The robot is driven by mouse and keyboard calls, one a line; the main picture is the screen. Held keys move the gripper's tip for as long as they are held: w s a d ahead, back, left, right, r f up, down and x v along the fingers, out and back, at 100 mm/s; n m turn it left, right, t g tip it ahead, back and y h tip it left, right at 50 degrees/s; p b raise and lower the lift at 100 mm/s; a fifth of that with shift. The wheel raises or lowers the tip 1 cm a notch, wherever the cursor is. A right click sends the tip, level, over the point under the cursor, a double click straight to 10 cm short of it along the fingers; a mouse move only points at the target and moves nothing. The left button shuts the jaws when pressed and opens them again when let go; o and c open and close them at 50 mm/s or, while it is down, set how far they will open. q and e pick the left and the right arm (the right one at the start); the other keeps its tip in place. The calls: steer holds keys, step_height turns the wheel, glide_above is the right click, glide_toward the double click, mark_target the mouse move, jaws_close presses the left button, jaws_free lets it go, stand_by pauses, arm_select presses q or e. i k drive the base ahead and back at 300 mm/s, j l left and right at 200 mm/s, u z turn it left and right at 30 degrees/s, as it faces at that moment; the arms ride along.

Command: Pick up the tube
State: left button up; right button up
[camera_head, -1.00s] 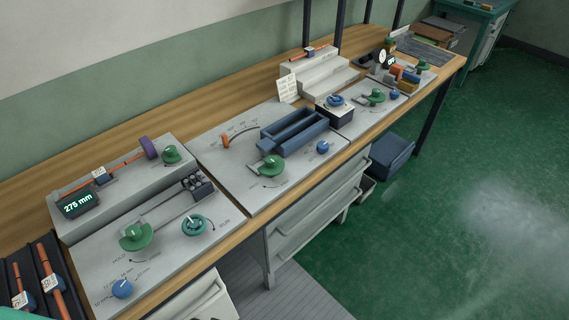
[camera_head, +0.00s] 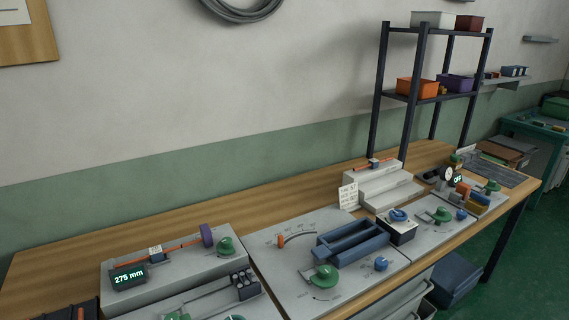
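An orange tube (camera_head: 184,244) with a white tag lies along the grey measuring block (camera_head: 178,270) at the left, beside a display (camera_head: 129,276) reading 275 mm. A purple disc (camera_head: 206,235) stands at the tube's right end. Neither gripper is in view.
A grey panel holds a blue trough (camera_head: 350,243) and a green knob (camera_head: 324,276). A dark-framed shelf (camera_head: 412,97) with bins stands behind the bench's right part. The wooden bench (camera_head: 75,249) is bare along the wall.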

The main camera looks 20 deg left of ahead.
mark_target(155, 254)
steer(key=u, duration=1.55)
steer(key=l+z, duration=0.1)
steer(key=l, duration=0.3)
steer(key=i+l+z, duration=0.1)
steer(key=l, duration=0.3)
steer(key=i+l+z, duration=0.1)
steer(key=l, duration=0.25)
